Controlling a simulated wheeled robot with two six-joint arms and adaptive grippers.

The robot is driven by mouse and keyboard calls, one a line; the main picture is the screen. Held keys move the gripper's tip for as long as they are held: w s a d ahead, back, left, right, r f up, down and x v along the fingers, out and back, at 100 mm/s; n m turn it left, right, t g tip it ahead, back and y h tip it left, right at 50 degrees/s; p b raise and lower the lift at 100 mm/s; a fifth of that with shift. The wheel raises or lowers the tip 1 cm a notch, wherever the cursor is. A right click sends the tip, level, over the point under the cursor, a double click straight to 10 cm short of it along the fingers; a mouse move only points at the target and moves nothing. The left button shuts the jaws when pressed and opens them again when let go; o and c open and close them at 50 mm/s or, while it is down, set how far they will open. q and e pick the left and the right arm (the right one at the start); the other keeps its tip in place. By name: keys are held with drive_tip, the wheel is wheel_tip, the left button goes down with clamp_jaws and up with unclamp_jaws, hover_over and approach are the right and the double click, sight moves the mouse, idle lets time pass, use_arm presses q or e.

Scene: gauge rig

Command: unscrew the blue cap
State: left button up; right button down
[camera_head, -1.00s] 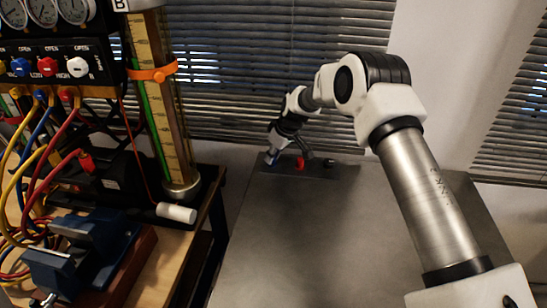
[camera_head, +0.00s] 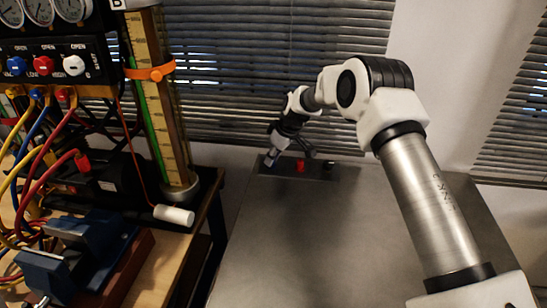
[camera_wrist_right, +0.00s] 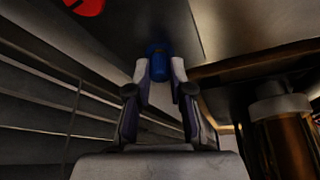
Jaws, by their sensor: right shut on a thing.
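The blue cap (camera_wrist_right: 158,64) shows in the right wrist view between the two fingertips of my right gripper (camera_wrist_right: 159,72), which is shut on it. In the head view my right gripper (camera_head: 271,161) points down at the left end of a dark plate (camera_head: 315,172) on the grey table. The fingers hide the blue cap there. A red cap (camera_head: 300,166) stands on the plate just right of the gripper, and it also shows at the top of the wrist view (camera_wrist_right: 86,5). A black cap (camera_head: 329,164) stands further right. My left gripper is out of view.
A wooden bench (camera_head: 170,246) on the left bears a blue vise (camera_head: 75,253), a tall sight tube (camera_head: 163,110) and a panel with gauges and hoses. Window blinds (camera_head: 260,60) rise behind the plate. The grey table (camera_head: 290,240) is clear in front.

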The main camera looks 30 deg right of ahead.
drive_tip(key=shift+a+r, duration=0.1)
drive_tip(key=shift+a, duration=0.05)
idle(0.3)
drive_tip(key=shift+w+r+p, duration=0.1)
drive_tip(key=shift+r+p, duration=0.6)
drive_tip(key=shift+r, duration=0.05)
drive_tip(key=shift+a+r+p, duration=0.15)
drive_tip(key=shift+r+p, duration=0.35)
drive_tip(key=shift+r, duration=0.4)
drive_tip(key=shift+r+p, duration=0.5)
drive_tip(key=shift+r, duration=0.55)
drive_tip(key=shift+d+f, duration=0.1)
drive_tip(key=shift+d, duration=0.1)
